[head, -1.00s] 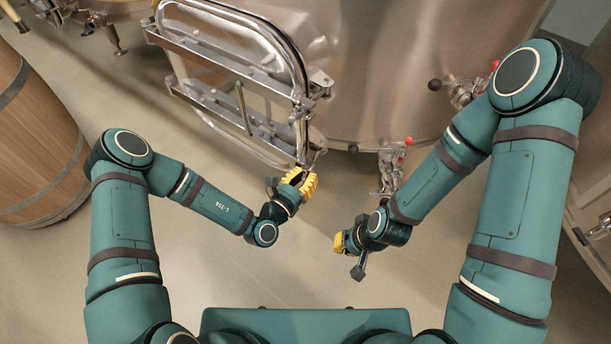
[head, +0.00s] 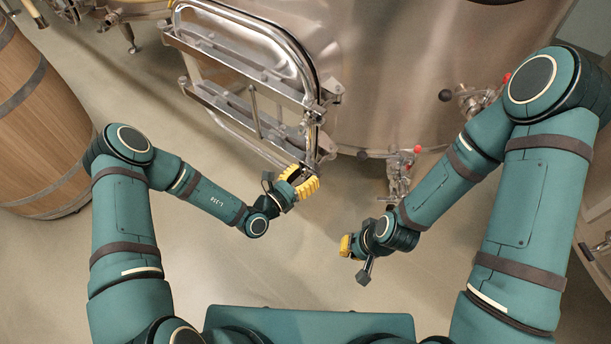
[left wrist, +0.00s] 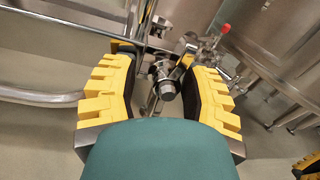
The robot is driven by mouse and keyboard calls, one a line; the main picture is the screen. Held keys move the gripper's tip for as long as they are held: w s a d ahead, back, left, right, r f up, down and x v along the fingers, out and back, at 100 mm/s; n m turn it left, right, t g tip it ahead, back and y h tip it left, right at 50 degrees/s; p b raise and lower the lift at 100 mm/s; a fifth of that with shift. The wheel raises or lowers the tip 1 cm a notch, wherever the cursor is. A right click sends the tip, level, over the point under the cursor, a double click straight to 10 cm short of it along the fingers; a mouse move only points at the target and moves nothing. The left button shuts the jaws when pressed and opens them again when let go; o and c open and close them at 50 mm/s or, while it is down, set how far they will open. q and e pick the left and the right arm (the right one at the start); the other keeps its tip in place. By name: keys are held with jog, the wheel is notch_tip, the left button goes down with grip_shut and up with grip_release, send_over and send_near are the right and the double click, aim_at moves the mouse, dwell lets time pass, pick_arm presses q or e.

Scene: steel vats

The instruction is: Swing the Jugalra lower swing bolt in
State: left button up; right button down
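The steel vat (head: 400,70) fills the back, with its framed door (head: 235,70) standing open at the left. My left gripper (head: 300,184) is just below the lower corner of the door frame. In the left wrist view its two yellow fingers (left wrist: 163,95) are spread apart. A steel bolt-like part with a dark round end (left wrist: 165,88) shows in the gap between them, with no finger visibly closed on it. It looks like the lower swing bolt; the fingers largely hide it in the head view. My right gripper (head: 347,245) hangs over the floor, apart from the vat; its finger gap is not visible.
A valve with a red knob (head: 400,172) stands under the vat, right of my left gripper. Another black-knobbed fitting (head: 470,98) sits on the vat's right side. A wooden barrel (head: 38,120) stands at the left. The floor (head: 290,270) before me is clear.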

pick_arm(q)
jog(key=v, duration=1.2)
dwell(0.4)
